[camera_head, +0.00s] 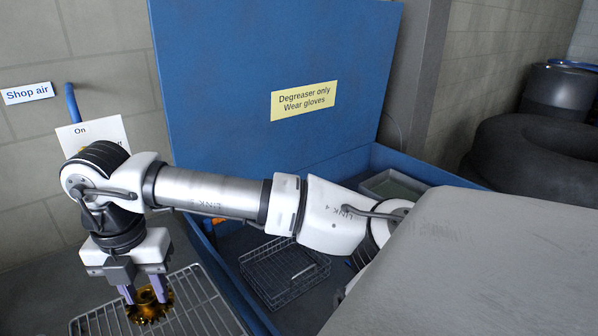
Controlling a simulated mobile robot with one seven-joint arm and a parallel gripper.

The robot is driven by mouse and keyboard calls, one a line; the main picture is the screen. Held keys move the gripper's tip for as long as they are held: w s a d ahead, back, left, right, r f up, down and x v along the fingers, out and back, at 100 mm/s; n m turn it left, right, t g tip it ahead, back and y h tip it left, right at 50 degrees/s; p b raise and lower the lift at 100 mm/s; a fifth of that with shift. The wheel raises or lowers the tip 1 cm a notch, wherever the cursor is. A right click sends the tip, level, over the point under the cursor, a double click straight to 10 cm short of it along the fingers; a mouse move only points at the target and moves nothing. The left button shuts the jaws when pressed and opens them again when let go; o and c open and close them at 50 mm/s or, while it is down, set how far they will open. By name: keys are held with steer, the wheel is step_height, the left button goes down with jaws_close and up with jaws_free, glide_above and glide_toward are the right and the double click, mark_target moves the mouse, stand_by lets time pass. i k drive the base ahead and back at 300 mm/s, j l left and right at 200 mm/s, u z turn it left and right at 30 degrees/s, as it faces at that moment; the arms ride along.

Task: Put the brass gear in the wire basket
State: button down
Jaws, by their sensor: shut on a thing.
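The brass gear (148,307) is at the lower left, between the purple fingertips of my gripper (142,293). My gripper points down and is shut on the gear. The gear is over a wire rack (198,305); I cannot tell whether it touches the rack. The wire basket (285,271) sits inside the blue parts washer, right of my gripper. A thin light-coloured piece shows in the basket.
The blue washer wall (225,275) stands between the rack and the basket. Its raised lid (230,90) stands behind my arm. A grey tray (392,186) is at the washer's far right. Tyres (540,155) and a drum (560,90) stand at right.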

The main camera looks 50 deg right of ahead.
mark_target(285, 273)
steer(key=k+l, duration=0.1)
steer(key=l, duration=0.3)
steer(key=k+l, duration=0.1)
steer(key=l, duration=0.25)
steer(key=k+l, duration=0.1)
steer(key=l, duration=0.3)
steer(key=k+l, duration=0.1)
steer(key=l, duration=0.3)
